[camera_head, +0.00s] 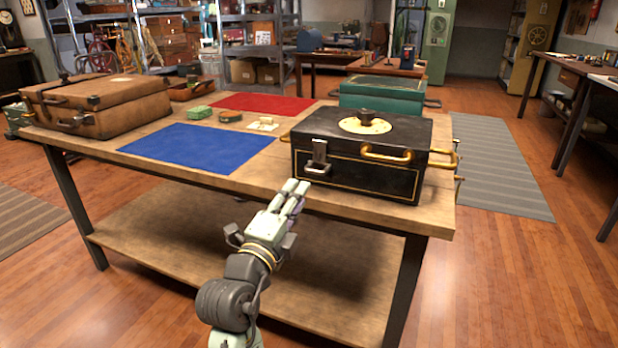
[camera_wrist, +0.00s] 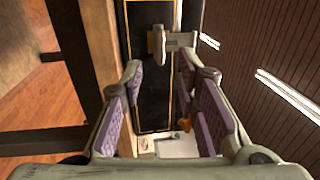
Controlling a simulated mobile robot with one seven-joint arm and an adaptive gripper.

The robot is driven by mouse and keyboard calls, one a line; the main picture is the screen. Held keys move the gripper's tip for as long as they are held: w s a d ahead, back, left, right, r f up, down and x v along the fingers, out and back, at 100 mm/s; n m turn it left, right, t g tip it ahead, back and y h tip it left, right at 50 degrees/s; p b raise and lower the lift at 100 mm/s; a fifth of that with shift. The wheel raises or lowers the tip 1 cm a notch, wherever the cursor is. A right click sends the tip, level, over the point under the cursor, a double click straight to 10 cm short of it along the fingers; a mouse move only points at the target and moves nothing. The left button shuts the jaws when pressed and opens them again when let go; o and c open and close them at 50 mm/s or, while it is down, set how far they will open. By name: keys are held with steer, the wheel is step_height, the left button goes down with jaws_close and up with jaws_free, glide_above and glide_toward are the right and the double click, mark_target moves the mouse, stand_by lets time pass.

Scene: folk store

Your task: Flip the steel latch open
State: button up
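The steel latch (camera_head: 319,158) is on the front face of a black box (camera_head: 375,182) with thin gold lines, towards its left end. Its plate lies against the face, and a bar juts out near its lower end. In the wrist view the latch (camera_wrist: 178,41) shows just beyond my fingertips. My gripper (camera_head: 296,186) is in front of the table edge, below and left of the latch. In the wrist view my gripper (camera_wrist: 160,70) has its purple-padded fingers apart, with nothing held between them. The black box face (camera_wrist: 150,95) shows between them.
The box stands at the right front of a wooden table (camera_head: 235,185), beside a blue mat (camera_head: 195,147). It has brass handles (camera_head: 388,155). A teal case (camera_head: 380,94) stands behind it, and a brown suitcase (camera_head: 95,105) at the left. Space before the table is free.

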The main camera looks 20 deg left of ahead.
mark_target(312, 172)
steer(key=w, duration=0.3)
steer(key=w+r+p, duration=0.1)
steer(key=w, duration=0.2)
steer(key=w+p, duration=0.1)
steer(key=w, duration=0.2)
steer(key=shift+w+d+r, duration=0.15)
steer(key=shift+w+r, duration=0.1)
steer(key=shift+r, duration=0.1)
jaws_close()
stand_by(0.3)
